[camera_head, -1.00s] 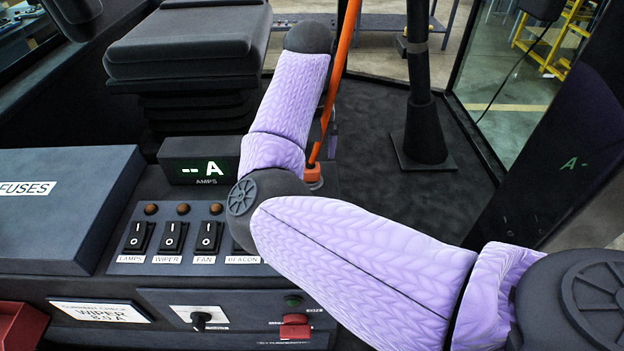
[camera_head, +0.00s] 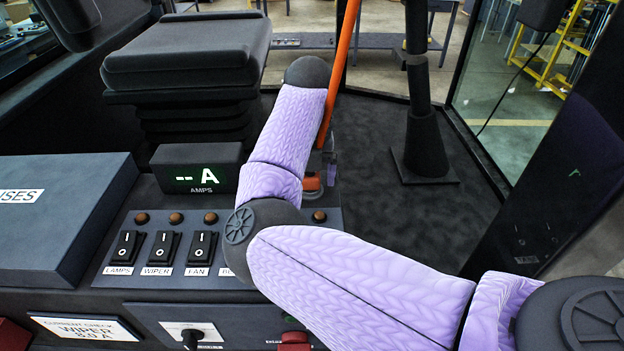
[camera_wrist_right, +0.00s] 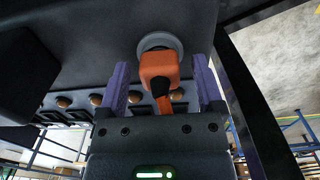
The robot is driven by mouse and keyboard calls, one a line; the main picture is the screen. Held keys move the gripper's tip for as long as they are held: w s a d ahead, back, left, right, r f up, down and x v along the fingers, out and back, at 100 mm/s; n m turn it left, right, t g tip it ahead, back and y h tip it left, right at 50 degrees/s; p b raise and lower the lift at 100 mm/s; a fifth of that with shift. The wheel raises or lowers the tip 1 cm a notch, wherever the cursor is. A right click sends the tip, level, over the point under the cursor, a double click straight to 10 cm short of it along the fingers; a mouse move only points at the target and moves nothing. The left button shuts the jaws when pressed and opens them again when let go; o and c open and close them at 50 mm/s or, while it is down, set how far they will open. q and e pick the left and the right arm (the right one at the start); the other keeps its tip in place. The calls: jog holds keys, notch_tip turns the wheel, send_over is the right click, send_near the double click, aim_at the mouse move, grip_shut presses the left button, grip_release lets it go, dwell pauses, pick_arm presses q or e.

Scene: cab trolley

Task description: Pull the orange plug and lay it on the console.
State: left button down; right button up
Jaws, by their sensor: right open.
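The orange plug (camera_wrist_right: 159,70) sits in a round grey socket (camera_wrist_right: 160,44) on the dark console, with a black and orange lead coming off it. In the head view a small part of the orange plug (camera_head: 312,183) shows beside my right forearm. My right gripper (camera_wrist_right: 161,68) is open, its two purple fingers on either side of the plug with gaps between. In the head view my arm hides most of this gripper. The console (camera_head: 100,278) has free surface around its switch panel. My left gripper is not in view.
A dark amps display (camera_head: 197,168) reads "-- A". A row of rocker switches (camera_head: 162,248) with brown lamps lies left of my arm. A fuse box (camera_head: 60,215), a seat (camera_head: 185,60), an orange pole-like cord (camera_head: 340,75) and a black post (camera_head: 424,140) stand around.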

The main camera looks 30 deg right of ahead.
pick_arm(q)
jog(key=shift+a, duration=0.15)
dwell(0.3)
pick_arm(e)
jog(key=c, duration=0.4)
grip_shut()
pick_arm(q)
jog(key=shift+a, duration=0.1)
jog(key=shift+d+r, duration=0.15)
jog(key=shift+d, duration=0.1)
pick_arm(e)
jog(key=shift+r, duration=0.15)
